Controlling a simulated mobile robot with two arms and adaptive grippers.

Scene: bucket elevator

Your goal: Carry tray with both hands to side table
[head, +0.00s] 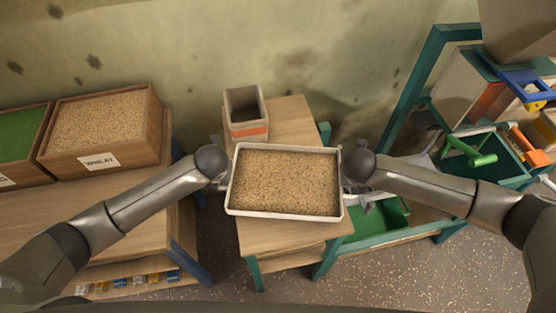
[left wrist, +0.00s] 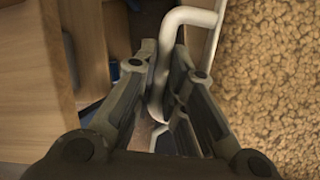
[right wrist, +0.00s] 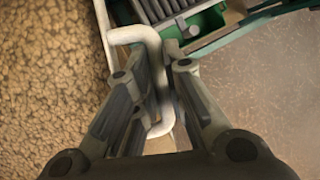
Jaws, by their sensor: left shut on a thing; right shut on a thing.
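The white tray (head: 232,211) is filled with tan grain and appears level in the head view, over the small wooden side table (head: 290,238). I cannot tell whether its base touches the tabletop. My left gripper (head: 221,178) is shut on the tray's left handle (left wrist: 188,17), a bent white bar seen between the fingers in the left wrist view. My right gripper (head: 350,182) is shut on the right handle (right wrist: 128,36), which shows between the fingers in the right wrist view. The fingertips are partly hidden in the head view.
A square container with an orange band (head: 249,131) stands on the side table behind the tray. A wooden bench at left holds a wheat-labelled box (head: 152,135) and a green-filled box (head: 22,140). The green-framed elevator machine (head: 408,85) stands at right, with a green lever (head: 470,153).

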